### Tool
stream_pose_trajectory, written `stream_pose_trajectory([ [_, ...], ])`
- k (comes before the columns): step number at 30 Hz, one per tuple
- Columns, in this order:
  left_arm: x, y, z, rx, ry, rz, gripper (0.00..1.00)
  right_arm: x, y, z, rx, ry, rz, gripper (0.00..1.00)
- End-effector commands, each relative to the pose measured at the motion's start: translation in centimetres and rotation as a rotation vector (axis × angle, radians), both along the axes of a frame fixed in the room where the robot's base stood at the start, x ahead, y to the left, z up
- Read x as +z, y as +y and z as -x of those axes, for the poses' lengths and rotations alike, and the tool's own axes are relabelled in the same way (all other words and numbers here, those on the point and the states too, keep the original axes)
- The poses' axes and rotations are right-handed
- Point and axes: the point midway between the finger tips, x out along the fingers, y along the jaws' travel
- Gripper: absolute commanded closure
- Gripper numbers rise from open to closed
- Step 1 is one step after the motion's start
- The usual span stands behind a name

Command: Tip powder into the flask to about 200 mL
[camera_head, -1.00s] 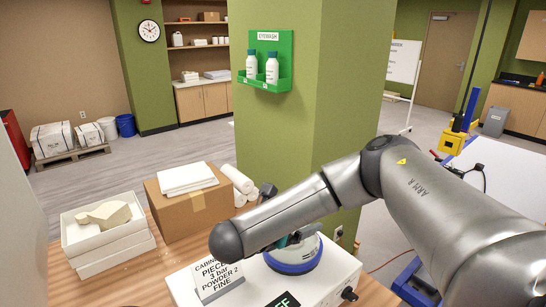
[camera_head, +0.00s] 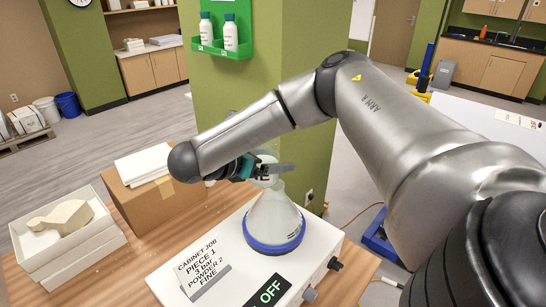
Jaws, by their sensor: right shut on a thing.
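A translucent white conical flask (camera_head: 272,218) with a blue ring at its base stands upright on a white unit (camera_head: 325,238) with a dark OFF display (camera_head: 269,291). My right gripper (camera_head: 268,172) is at the top of the flask, shut on a pale piece there. My arm and fingers partly hide this piece, and I cannot tell whether it is the flask's neck, a lid or a separate vessel. No powder level can be made out through the flask wall. My left gripper is not in view.
A white tray (camera_head: 100,228) holding a pale fossil block is at the left. A green pillar (camera_head: 240,85) rises behind.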

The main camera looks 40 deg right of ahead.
Motion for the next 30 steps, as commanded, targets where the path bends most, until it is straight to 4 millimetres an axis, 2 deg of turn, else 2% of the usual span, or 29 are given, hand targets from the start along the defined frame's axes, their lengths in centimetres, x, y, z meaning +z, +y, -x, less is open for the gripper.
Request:
stream_pose_trajectory([
  [22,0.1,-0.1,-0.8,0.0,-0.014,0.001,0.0,-5.7,3.4,0.4,-0.008,0.066,-0.807,1.0],
  [30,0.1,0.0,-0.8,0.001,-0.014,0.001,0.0,-5.8,4.1,0.4,-0.003,0.085,-1.062,1.0],
])
